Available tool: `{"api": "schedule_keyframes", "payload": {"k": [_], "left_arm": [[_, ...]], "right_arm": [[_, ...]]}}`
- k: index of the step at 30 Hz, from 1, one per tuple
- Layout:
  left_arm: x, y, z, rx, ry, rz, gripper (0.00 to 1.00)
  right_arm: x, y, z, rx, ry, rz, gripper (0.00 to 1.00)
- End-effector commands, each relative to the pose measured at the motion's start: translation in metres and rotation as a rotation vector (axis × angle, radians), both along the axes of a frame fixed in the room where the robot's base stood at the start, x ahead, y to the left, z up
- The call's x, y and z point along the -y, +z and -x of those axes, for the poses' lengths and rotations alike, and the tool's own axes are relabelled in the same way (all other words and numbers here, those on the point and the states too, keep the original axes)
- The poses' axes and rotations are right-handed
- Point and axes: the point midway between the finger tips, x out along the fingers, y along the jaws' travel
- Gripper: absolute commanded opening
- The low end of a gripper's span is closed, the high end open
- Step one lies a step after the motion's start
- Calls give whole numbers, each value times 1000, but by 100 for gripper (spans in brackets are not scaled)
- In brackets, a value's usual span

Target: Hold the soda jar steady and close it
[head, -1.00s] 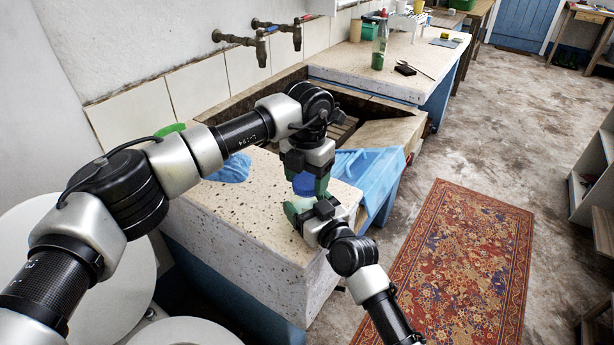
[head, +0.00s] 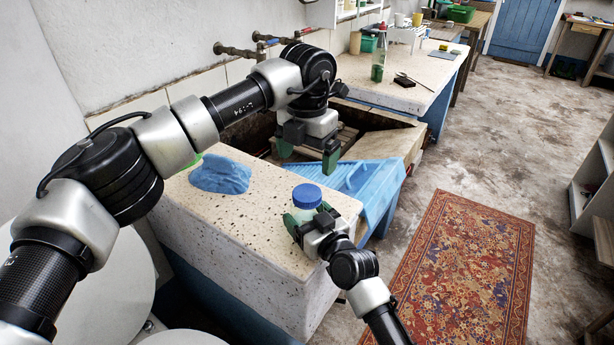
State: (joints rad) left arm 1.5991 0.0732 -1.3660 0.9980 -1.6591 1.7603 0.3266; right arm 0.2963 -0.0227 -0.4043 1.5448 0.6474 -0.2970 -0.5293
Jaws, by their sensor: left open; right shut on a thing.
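The soda jar (head: 304,214) stands upright on the speckled stone counter near its right end. Its blue lid (head: 307,196) sits on top of it and looks level; I cannot tell how tight it is. My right gripper (head: 304,223) is shut around the jar's body from the front right and hides part of it. My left gripper (head: 306,158) is open and empty, above and behind the jar, apart from the lid, with its fingers pointing down.
A crumpled blue cloth (head: 221,175) lies on the counter (head: 235,225) left of the jar. A green bottle (head: 378,66) stands on the far counter. A patterned rug (head: 455,275) lies on the floor at right.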

Motion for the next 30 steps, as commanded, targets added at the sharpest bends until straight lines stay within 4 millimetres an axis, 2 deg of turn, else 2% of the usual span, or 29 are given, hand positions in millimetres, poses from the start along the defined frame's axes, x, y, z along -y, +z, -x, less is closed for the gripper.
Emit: {"api": "schedule_keyframes", "payload": {"k": [1, 6, 17, 18, 22, 30], "left_arm": [[0, 10, 0, 2, 0, 0, 92], [0, 30, 0, 0, -1, 0, 92], [0, 36, 0, -1, -1, 0, 92], [0, 35, 0, -1, -1, 0, 92], [0, 35, 0, -1, -1, 0, 92], [0, 35, 0, -1, -1, 0, 92]], "right_arm": [[0, 0, 0, 0, 0, 0, 10], [0, 0, 0, 0, 0, 0, 10], [0, 0, 0, 0, 0, 0, 10], [0, 0, 0, 0, 0, 0, 79], [0, 0, 0, 0, 0, 0, 99], [1, 0, 2, 0, 0, 0, 100]]}}
